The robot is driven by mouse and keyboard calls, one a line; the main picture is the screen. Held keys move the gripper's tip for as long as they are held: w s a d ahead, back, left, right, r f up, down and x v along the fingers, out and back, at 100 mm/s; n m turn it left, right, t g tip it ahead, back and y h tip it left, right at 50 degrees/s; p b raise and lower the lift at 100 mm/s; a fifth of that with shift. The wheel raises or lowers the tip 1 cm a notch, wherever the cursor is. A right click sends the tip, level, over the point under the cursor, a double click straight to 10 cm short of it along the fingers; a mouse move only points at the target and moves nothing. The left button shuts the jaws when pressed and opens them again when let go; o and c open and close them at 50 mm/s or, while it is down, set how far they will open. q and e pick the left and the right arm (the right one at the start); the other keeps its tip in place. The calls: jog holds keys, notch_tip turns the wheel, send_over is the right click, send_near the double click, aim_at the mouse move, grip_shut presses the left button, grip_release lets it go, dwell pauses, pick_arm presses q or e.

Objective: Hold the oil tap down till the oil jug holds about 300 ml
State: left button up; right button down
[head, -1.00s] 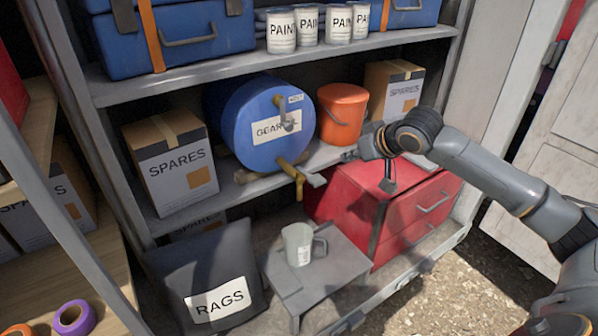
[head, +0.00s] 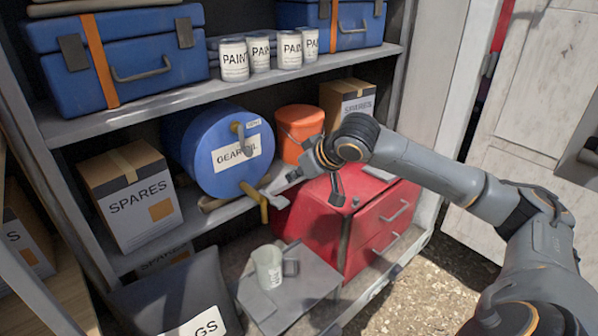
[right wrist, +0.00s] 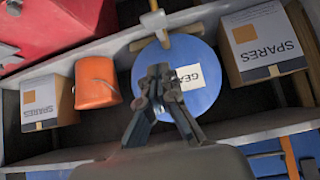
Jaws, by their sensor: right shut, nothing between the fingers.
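The blue gear oil drum (head: 207,170) lies on its side on the middle shelf. Its brass tap (head: 255,197) points forward and has a grey lever plate (head: 277,200) on its right. In the right wrist view the tap (right wrist: 163,43) is beyond the fingertips. The grey oil jug (head: 267,266) stands upright on a low grey stand below the tap; its contents cannot be made out. My right gripper (head: 293,174) is shut and empty, just above and right of the lever, seemingly apart from it. It also shows in the right wrist view (right wrist: 159,76). My left gripper is out of view.
An orange bucket (head: 298,118) and a spares box (head: 345,100) stand right of the drum, another spares box (head: 138,208) left. A red drawer chest (head: 325,215) sits below my right arm. A dark rags bag (head: 165,295) is beside the stand (head: 312,285).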

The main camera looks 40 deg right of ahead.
jog(key=p, duration=0.1)
send_over(280, 200)
jog(key=s, duration=0.2)
notch_tip(280, 200, down, 4)
jog(key=shift+r, duration=0.1)
jog(key=shift+d+f+p, duration=0.1)
jog(key=shift+f+p, duration=0.45)
jog(key=shift+f, duration=1.65)
jog(key=shift+s+f+b, duration=0.1)
jog(key=shift+f+b, duration=0.25)
jog(key=shift+b, duration=0.15)
jog(key=f+t+b, duration=0.1)
jog(key=b, duration=0.2)
jog(key=s+f+t+b, duration=0.1)
jog(key=f+t+b, duration=0.1)
jog(key=b, duration=0.2)
jog(key=shift+t, duration=0.3)
dwell(3.4)
